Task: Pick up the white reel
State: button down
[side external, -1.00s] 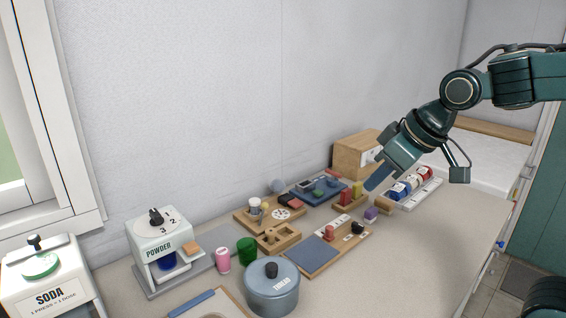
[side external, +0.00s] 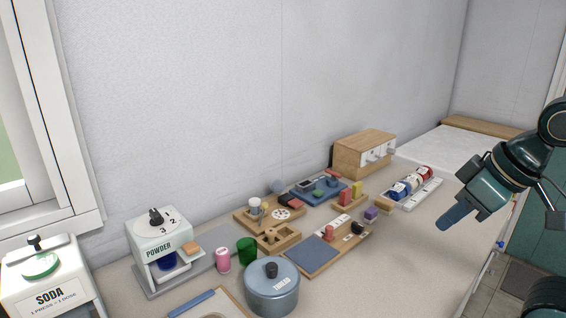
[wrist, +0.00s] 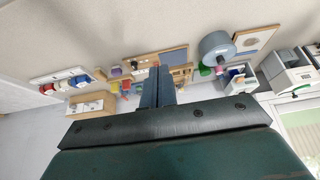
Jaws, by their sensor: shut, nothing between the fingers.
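A white tray (side external: 425,190) on the counter holds a row of reels with blue, white and red bodies. The white reel (side external: 414,180) seems to be the pale one between the blue reel (side external: 398,190) and the red reel (side external: 425,172). The tray also shows at the upper left of the wrist view (wrist: 40,80), small. My gripper (side external: 442,226) is shut and empty, hanging above the counter's front side, to the right of and nearer the camera than the tray. Its closed fingers also show in the wrist view (wrist: 157,72). Nothing touches them.
A wooden drawer box (side external: 352,157) stands behind the tray. A small purple block (side external: 371,213) and wooden boards with parts lie to its left. A grey lidded pot (side external: 272,290), a powder dispenser (side external: 160,240) and a soda dispenser (side external: 45,280) stand further left. The counter's front right is clear.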

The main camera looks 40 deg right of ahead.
dwell(0.4)
jog(key=c, duration=1)
grip_release()
jog(key=shift+o, duration=0.2)
jog(key=shift+w, duration=0.1)
